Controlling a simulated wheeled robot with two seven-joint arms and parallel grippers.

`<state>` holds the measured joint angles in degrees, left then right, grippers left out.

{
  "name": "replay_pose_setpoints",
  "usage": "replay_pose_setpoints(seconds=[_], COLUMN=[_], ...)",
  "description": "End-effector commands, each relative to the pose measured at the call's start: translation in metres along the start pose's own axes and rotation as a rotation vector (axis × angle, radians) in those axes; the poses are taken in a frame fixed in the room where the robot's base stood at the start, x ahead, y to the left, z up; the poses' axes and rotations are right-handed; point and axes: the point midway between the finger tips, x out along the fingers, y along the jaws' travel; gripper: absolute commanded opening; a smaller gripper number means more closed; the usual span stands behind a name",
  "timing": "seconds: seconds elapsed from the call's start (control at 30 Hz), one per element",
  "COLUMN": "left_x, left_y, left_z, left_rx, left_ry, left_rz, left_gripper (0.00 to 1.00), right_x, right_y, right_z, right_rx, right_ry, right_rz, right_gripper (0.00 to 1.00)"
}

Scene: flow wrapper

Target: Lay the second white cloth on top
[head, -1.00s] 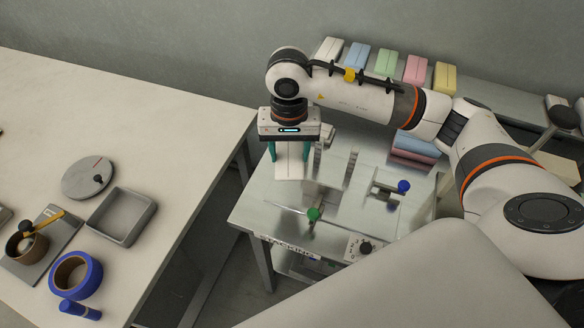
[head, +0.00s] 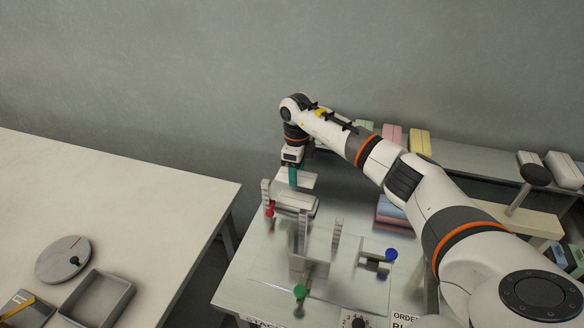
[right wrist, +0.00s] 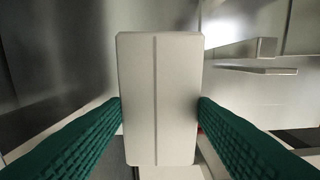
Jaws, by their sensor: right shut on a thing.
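My right gripper (head: 293,178) is over the back left part of the steel table. Its green fingers are shut on a white cloth (head: 308,181), a flat folded block. In the right wrist view the white cloth (right wrist: 160,98) lies between both fingers, with a seam down its middle. Just below and in front of it in the head view is a pale, flat-topped piece (head: 297,203) beside a red knob. I cannot tell whether it is another cloth or part of a fixture, nor whether the held cloth touches it. My left gripper is not in view.
Upright posts (head: 337,232) stand on the steel table near green (head: 300,291) and blue (head: 391,254) knobs. A blue and pink stack (head: 390,213) is at right. Green, pink and yellow cloths (head: 420,142) line the back shelf. A white table (head: 130,200) is at left.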

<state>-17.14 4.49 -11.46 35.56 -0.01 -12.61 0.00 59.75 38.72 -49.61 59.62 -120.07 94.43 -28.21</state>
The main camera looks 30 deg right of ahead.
Motion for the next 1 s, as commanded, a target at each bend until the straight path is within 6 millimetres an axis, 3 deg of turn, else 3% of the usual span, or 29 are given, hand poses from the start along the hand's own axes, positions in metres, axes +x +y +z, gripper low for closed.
replay_pose_setpoints(seconds=[0.37, 1.0], left_x=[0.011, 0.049], left_y=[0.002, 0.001], left_z=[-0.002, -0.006], left_rx=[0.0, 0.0], left_ry=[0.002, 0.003], left_rz=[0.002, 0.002], left_gripper=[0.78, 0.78], right_x=[0.022, 0.076], right_y=[0.001, 0.001], right_z=[0.001, 0.001], right_rx=[0.006, 0.004], right_ry=[0.0, 0.0], right_rz=[0.0, 0.001], right_gripper=[0.32, 0.32])
